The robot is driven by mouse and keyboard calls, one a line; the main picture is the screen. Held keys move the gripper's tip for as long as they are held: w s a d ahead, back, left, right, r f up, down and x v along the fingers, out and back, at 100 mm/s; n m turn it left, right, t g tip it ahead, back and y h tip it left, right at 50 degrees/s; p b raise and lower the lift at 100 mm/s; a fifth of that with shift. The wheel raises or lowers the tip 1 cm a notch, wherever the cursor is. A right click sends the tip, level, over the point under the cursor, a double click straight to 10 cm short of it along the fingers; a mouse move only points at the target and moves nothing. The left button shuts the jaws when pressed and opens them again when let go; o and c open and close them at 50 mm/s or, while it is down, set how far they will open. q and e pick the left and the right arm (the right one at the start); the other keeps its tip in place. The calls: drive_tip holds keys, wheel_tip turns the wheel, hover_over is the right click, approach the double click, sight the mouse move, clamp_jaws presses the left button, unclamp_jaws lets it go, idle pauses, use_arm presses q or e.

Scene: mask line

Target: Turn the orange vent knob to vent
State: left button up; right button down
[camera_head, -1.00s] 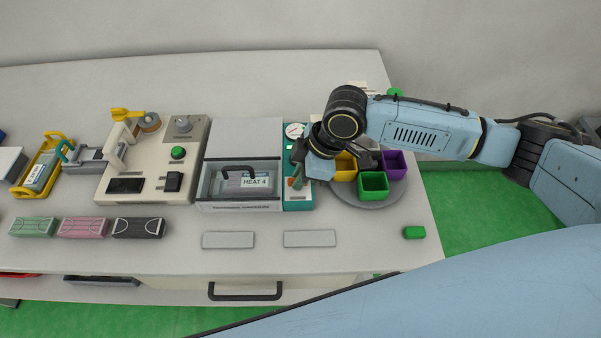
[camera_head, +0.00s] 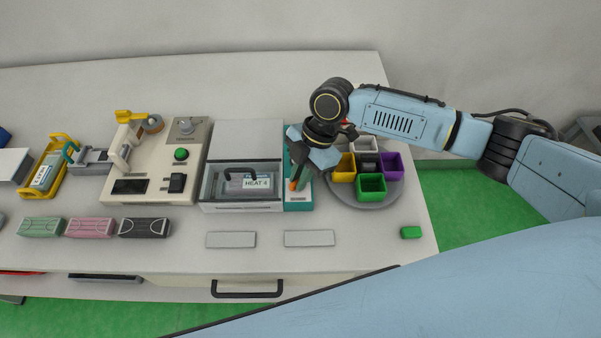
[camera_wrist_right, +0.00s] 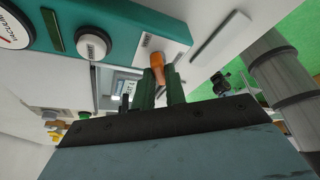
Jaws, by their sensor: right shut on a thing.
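The orange vent knob (camera_head: 292,185) sits on the teal vacuum panel (camera_head: 288,205), right of the grey heater box. It shows larger in the right wrist view (camera_wrist_right: 157,70), as a short orange handle on the panel's white label plate. My right gripper (camera_head: 298,182) is shut on the knob, its green fingers (camera_wrist_right: 161,84) close around it. The fingers hide part of the knob, and the exact angle it points to is hard to tell. My left gripper is in neither current view.
The heater box (camera_head: 241,206) marked "HEAT 4" stands close on the left. A round grey tray (camera_head: 340,197) with several coloured bins is close on the right. A white button (camera_wrist_right: 93,45) and a vacuum gauge (camera_wrist_right: 12,28) are on the panel. Two grey plates (camera_head: 309,238) lie in front.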

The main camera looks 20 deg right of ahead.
drive_tip(key=n+g, duration=0.1)
drive_tip(key=n, duration=0.1)
drive_tip(key=n+h+b, duration=0.1)
drive_tip(key=n, duration=0.2)
drive_tip(key=shift+w+a+n+g, duration=0.15)
drive_tip(key=shift+n+g, duration=0.15)
drive_tip(key=shift+g, duration=0.1)
drive_tip(key=n+h, duration=0.1)
drive_tip(key=n, duration=0.1)
drive_tip(key=n+g+h+b, duration=0.1)
drive_tip(key=n, duration=0.2)
idle(0.3)
drive_tip(key=c, duration=1.4)
unclamp_jaws()
drive_tip(key=shift+c, duration=0.2)
drive_tip(key=v, duration=1.3)
drive_tip(key=shift+a+r+b, duration=0.15)
drive_tip(key=shift+r+b, duration=0.1)
drive_tip(key=shift+b, duration=0.15)
